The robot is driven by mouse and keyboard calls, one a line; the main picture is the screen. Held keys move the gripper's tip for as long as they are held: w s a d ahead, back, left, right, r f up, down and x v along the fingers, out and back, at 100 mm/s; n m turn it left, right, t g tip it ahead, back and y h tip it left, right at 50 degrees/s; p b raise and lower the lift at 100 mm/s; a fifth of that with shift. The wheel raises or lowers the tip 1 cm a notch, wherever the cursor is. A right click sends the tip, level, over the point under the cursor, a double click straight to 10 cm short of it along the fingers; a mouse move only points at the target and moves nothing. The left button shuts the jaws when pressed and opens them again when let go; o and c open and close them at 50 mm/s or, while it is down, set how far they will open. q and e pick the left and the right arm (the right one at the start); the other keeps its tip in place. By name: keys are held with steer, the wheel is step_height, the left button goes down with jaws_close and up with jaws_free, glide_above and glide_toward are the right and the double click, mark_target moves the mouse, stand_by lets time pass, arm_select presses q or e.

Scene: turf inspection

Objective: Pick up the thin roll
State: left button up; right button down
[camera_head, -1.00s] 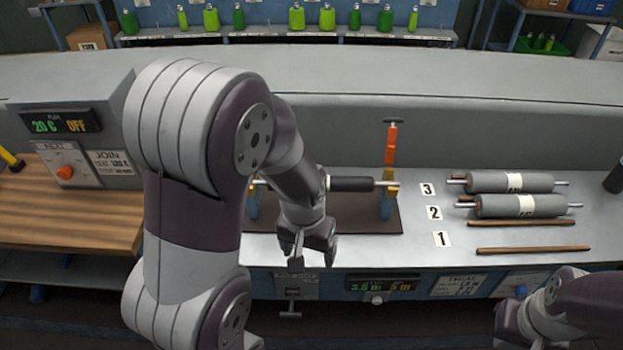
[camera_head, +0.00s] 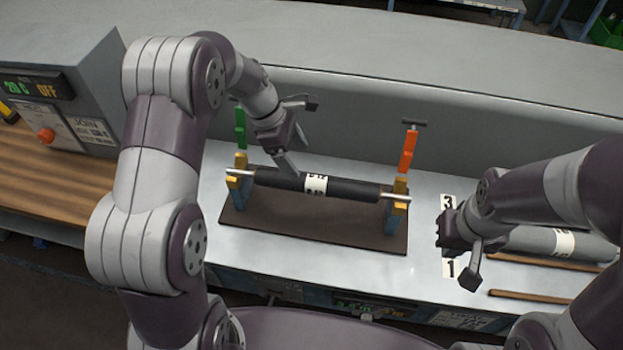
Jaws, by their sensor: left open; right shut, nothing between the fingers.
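A dark roll (camera_head: 345,188) with a white label lies across a two-post stand (camera_head: 310,222), its metal shaft ends resting on yellow-topped posts. It looks thinner than the grey roll (camera_head: 590,246) lying on the bench at the right, partly hidden by my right arm. My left gripper (camera_head: 298,138) is open above and behind the dark roll's left half. One finger points down to the roll; I cannot tell whether it touches. My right gripper (camera_head: 462,256) is shut and empty, left of the grey roll and over the number labels.
A green upright clamp (camera_head: 239,128) and an orange one (camera_head: 408,150) stand at the stand's two ends. Wooden strips (camera_head: 530,303) lie at the right. A grey wall (camera_head: 480,125) runs behind. A control box (camera_head: 60,90) stands at the left.

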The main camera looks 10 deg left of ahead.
mark_target(313, 178)
arm_select(q)
steer(key=x, duration=0.3)
steer(key=w+x, duration=0.1)
steer(key=x, duration=0.1)
steer(key=shift+w+d+f, duration=0.15)
steer(key=shift+d+f, duration=0.05)
steer(key=shift+f, duration=0.15)
steer(key=f, duration=0.1)
steer(key=d+f+p, duration=0.1)
steer(key=s+d+f, duration=0.1)
steer(key=f, duration=0.1)
steer(key=shift+s+f+p, duration=0.1)
steer(key=shift+p, duration=0.25)
steer(key=shift+w+f, duration=0.25)
steer(key=shift+f, duration=0.05)
steer(key=shift+s+r, duration=0.1)
jaws_close()
arm_select(e)
steer(key=shift+w+d+r, duration=0.2)
steer(key=shift+w+r, duration=0.4)
steer(key=shift+r, duration=0.15)
